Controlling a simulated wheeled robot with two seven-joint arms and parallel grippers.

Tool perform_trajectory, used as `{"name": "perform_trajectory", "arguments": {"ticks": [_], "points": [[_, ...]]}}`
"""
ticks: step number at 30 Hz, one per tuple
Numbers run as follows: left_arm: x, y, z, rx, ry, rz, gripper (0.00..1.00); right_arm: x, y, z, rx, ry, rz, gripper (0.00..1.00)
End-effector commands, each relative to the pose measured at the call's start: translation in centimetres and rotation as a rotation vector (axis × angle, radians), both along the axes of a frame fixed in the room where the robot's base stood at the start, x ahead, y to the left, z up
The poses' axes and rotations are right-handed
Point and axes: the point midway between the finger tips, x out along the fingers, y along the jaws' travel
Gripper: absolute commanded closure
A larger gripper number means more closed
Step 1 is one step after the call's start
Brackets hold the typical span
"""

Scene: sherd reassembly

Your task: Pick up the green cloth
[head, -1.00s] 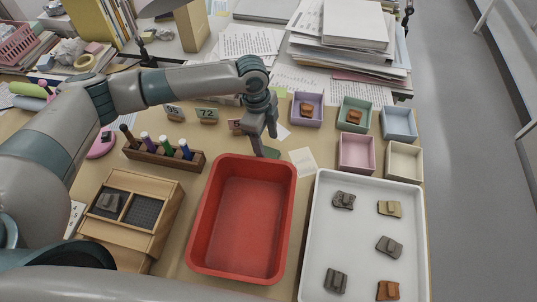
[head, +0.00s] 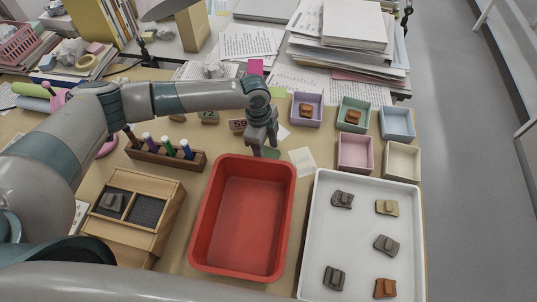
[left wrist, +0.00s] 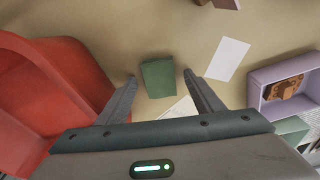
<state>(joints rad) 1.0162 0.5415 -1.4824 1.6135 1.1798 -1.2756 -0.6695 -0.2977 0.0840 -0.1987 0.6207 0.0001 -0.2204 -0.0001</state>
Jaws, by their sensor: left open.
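The green cloth (left wrist: 158,77) is a small dark green folded rectangle lying on the table. In the head view it shows only partly (head: 271,153), just behind the red bin and partly hidden by my gripper. My left gripper (head: 265,150) points down over it. In the left wrist view my left gripper (left wrist: 160,78) is open, with one finger on each side of the cloth and a gap on both sides. I cannot tell how far the fingertips are above the table. My right gripper is not in view.
The red bin (head: 242,162) stands close in front of the gripper. A white paper slip (left wrist: 229,58) lies beside the cloth. Small coloured boxes, including a purple one (head: 307,123), stand to the right. A white tray (head: 312,230) with several sherds lies at front right. A marker rack (head: 190,163) stands left.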

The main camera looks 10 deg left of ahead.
Motion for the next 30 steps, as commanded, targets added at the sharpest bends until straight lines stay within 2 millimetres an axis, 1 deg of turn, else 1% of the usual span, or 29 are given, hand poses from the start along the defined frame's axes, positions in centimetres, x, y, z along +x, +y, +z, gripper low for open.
{"name": "perform_trajectory", "arguments": {"ticks": [1, 2, 3, 5, 6, 7, 16, 20, 23, 26, 30], "points": [[0.0, 0.0, 0.0, 0.0, 0.0, 0.0, 0.39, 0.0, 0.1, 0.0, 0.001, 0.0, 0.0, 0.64], [0.0, 0.0, 0.0, 0.0, 0.0, 0.0, 0.46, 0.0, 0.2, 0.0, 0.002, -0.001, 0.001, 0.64], [0.0, 0.0, 0.0, 0.0, 0.0, 0.0, 0.56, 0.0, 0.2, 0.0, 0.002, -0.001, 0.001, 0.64], [0.0, 0.0, 0.0, 0.0, 0.0, 0.0, 0.7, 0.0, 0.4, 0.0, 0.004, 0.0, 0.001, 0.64], [0.0, 0.0, 0.0, 0.0, 0.0, 0.0, 0.8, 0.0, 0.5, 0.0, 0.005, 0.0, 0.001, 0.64], [0.0, 0.0, 0.0, 0.0, 0.0, 0.0, 0.83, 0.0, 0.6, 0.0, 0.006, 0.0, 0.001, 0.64], [0.0, 0.0, 0.1, 0.0, 0.0, 0.0, 0.83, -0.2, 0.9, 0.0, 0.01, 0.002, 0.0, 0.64], [0.0, 0.0, 0.7, 0.0, 0.0, -0.001, 0.83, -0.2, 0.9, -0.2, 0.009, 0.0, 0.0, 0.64], [0.1, 0.0, 1.6, -0.001, -0.002, 0.0, 0.83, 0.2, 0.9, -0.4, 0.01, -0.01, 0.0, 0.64], [0.1, 0.0, 3.1, -0.002, -0.004, 0.0, 0.83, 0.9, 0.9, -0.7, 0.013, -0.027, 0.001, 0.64], [0.1, 0.0, 5.4, -0.001, -0.004, 0.0, 0.83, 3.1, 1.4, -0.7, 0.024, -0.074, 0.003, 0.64]]}}
